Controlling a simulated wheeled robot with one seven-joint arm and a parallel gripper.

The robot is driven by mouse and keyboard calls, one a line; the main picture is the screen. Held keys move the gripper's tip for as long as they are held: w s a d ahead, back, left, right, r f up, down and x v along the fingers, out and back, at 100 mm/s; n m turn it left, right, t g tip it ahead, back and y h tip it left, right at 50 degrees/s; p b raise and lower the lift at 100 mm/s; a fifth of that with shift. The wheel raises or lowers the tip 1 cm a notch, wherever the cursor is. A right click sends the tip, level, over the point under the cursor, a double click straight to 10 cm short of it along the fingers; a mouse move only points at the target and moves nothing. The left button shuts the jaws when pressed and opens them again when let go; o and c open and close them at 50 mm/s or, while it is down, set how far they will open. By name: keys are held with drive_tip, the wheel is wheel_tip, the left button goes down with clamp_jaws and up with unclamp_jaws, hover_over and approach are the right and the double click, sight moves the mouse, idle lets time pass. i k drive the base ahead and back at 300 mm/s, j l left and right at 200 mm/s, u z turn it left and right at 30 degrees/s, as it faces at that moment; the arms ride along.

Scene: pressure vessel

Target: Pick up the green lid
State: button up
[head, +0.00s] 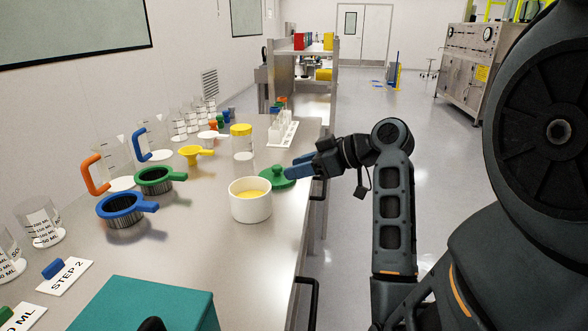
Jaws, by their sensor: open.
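The green lid (276,177) lies flat on the steel bench, just behind and right of a white pot (250,203) that holds something yellow. A small knob shows on the lid's top. My gripper (288,173) is at the lid's right side, with its blue fingers pointing left over or against the lid's right edge. The fingers hide part of that edge. I cannot tell whether they touch the lid. The gripper is open and nothing shows held in it.
A clear jar with a yellow cap (242,143) stands behind the lid. Blue (121,207) and green (155,180) handled strainers, a yellow funnel (192,152) and beakers stand to the left. A teal box (146,304) is at the front. A white rack (283,134) stands farther back.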

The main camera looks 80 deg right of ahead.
sight(274, 175)
drive_tip(key=z, duration=1.3)
